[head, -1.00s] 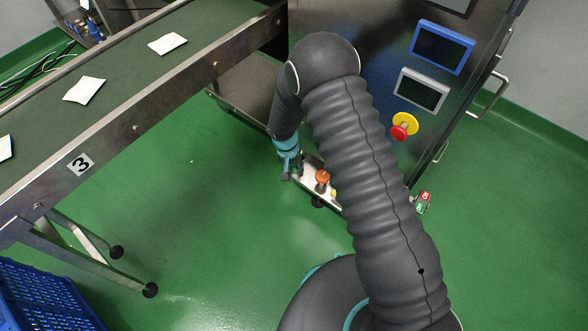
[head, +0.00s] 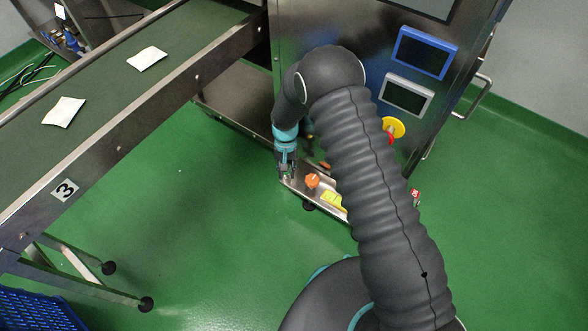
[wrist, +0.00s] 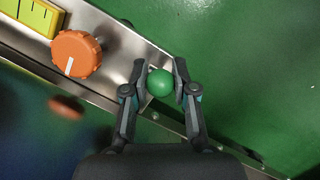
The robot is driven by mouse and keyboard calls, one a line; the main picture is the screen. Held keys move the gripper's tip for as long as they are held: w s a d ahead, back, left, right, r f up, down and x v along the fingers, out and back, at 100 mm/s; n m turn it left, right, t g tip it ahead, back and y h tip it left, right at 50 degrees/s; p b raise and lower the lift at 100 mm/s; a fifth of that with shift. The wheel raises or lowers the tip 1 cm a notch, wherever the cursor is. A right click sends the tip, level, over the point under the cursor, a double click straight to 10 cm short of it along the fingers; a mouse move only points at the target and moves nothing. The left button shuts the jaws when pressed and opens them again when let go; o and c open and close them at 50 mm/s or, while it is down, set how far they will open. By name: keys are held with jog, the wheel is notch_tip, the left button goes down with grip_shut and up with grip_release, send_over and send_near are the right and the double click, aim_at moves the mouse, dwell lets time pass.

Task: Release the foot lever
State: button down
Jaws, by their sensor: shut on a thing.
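My gripper (head: 285,173) reaches down to the near left end of the machine's low metal ledge (head: 295,186). In the wrist view my gripper (wrist: 158,70) has one finger on each side of a round green knob (wrist: 160,83) and is shut on it. The knob sits by the end of the ledge and looks like the lever's handle; its shaft is hidden below it. The head view does not show the knob clearly.
An orange dial (head: 313,180) stands on the ledge close to my gripper, with a yellow scale (head: 334,201) beyond it. The conveyor (head: 120,125) runs along the left, carrying white teabag packets (head: 63,111). Green floor (head: 200,220) is clear in front.

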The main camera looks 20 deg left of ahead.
jog(key=c, duration=0.9)
grip_release()
jog(key=v, duration=0.3)
jog(key=s+v, duration=0.1)
jog(key=v, duration=0.2)
jog(key=s+v, duration=0.1)
jog(key=v, duration=0.2)
jog(key=shift+d+r, duration=0.4)
jog(key=shift+r, duration=0.2)
